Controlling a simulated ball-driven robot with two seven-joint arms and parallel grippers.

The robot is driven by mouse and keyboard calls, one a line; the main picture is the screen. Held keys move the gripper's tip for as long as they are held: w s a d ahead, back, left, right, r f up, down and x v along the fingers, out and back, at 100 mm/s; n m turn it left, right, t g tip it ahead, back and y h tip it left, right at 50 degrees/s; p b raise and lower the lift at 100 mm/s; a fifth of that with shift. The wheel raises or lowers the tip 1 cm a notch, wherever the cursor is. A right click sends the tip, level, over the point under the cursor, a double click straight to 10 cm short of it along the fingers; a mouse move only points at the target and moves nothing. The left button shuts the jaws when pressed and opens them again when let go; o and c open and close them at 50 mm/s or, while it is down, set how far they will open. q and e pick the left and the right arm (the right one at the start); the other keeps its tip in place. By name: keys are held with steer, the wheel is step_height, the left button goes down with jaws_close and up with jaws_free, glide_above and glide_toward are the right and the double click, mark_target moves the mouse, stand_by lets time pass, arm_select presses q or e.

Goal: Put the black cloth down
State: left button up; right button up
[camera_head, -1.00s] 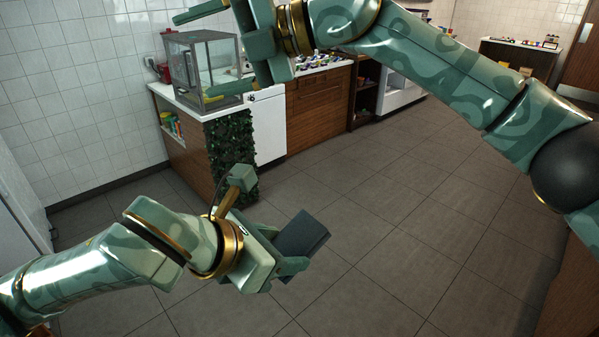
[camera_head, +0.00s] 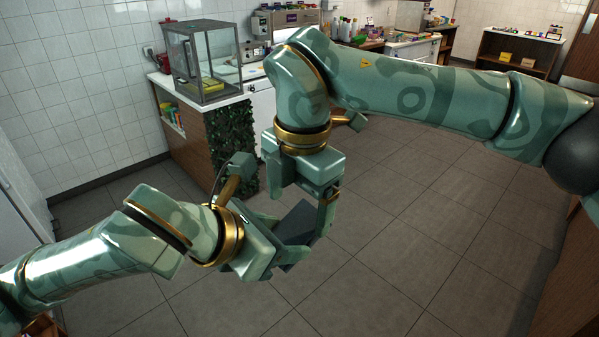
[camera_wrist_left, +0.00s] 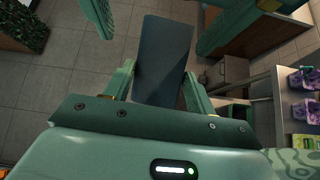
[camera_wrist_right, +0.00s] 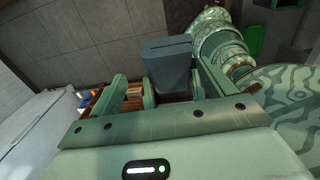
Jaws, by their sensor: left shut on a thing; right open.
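The black cloth, a flat dark folded rectangle (camera_head: 300,222), is in the air over the floor. My left gripper (camera_head: 285,253) is shut on its lower end; the cloth also stands between the left fingers in the left wrist view (camera_wrist_left: 163,55). My right gripper (camera_head: 300,200) is open above the cloth's free end, pointing down, its fingers apart on either side. In the right wrist view the cloth (camera_wrist_right: 170,65) shows ahead of the right hand, in front of the left arm. I cannot tell whether the right fingers touch it.
A counter (camera_head: 205,108) with a glass case (camera_head: 200,62) and a leafy panel (camera_head: 228,145) stands behind my arms. More worktops with goods stand at the back. Grey tiled floor (camera_head: 430,230) is open at centre and right. A white cabinet (camera_wrist_right: 45,125) shows in the right wrist view.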

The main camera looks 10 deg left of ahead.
mark_target(296, 215)
step_height(296, 215, down, 5)
steer(key=shift+a+f, duration=0.1)
steer(key=shift+a, duration=0.05)
arm_select(q)
steer(key=shift+s, duration=0.15)
arm_select(e)
steer(key=c, duration=1.1)
arm_select(q)
steer(key=o, duration=1)
steer(key=shift+d, duration=0.15)
arm_select(e)
steer(key=shift+o, duration=0.2)
steer(key=shift+a, duration=0.1)
